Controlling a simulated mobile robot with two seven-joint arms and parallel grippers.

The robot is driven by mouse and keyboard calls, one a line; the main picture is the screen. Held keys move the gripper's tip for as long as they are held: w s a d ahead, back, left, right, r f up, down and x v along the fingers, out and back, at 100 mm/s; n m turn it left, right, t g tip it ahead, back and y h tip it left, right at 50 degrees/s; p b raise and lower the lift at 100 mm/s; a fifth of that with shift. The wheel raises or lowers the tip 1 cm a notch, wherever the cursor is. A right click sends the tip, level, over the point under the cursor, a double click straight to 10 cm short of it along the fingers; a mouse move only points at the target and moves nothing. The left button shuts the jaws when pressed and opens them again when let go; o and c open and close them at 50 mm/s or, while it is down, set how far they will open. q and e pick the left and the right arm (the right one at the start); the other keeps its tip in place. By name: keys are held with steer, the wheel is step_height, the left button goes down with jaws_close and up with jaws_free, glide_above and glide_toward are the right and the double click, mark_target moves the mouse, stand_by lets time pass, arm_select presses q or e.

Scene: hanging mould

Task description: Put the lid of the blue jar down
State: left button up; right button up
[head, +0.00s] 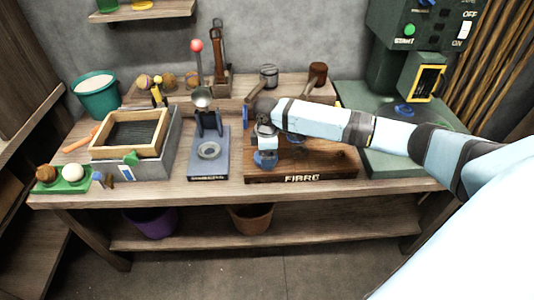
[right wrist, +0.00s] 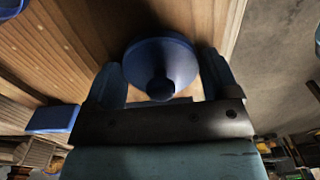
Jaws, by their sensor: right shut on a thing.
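The blue lid (right wrist: 160,55) shows in the right wrist view as a round blue disc with a darker knob towards the camera. My right gripper (right wrist: 162,85) has a finger on each side of it and is shut on it. My left gripper is not in view.
A blue stand with a ring (head: 208,165) is just left of the board. A framed screen on a grey tray (head: 130,135) and a green egg holder (head: 65,182) are further left. A green machine (head: 400,150) stands right. The bench front edge is close.

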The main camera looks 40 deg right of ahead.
steer(key=o, duration=0.8)
steer(key=shift+f, duration=0.1)
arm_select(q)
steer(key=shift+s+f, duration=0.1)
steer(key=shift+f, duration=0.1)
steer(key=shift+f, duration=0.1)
